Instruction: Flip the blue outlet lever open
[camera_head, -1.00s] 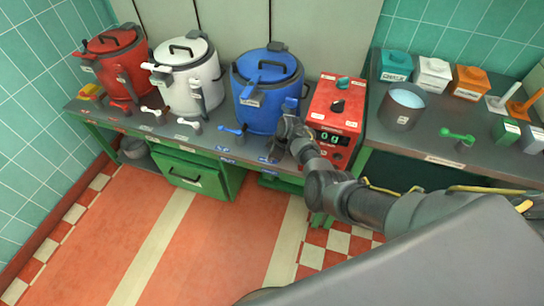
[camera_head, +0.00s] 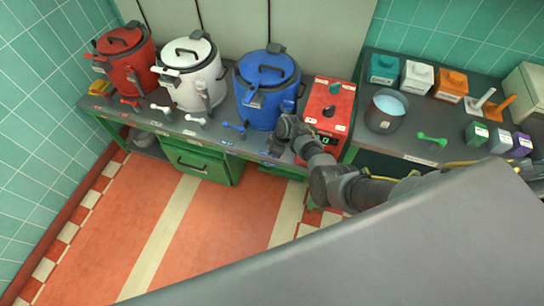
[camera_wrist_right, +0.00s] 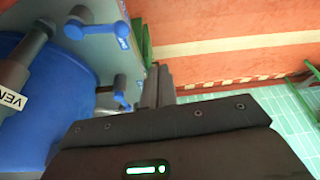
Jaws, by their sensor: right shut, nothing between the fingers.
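The blue kettle (camera_head: 258,108) stands on the counter between the white kettle and the red box. A blue lever (camera_head: 235,126) sits at the counter's front edge, below the kettle. A small blue part (camera_head: 288,106) shows on the kettle's right side; I cannot tell which is the outlet lever. My right gripper (camera_head: 275,150) points down at the counter edge, right of the front lever and apart from it. It is shut and empty. In the right wrist view, blue levers (camera_wrist_right: 122,101) and the kettle (camera_wrist_right: 75,105) lie left of the fingers (camera_wrist_right: 155,88). My left gripper is out of view.
The red box (camera_head: 322,115) stands just right of my gripper. White (camera_head: 190,85) and red (camera_head: 124,72) kettles with their own levers stand to the left. A pot (camera_head: 384,112) and a green lever (camera_head: 431,140) are on the right counter. The floor in front is clear.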

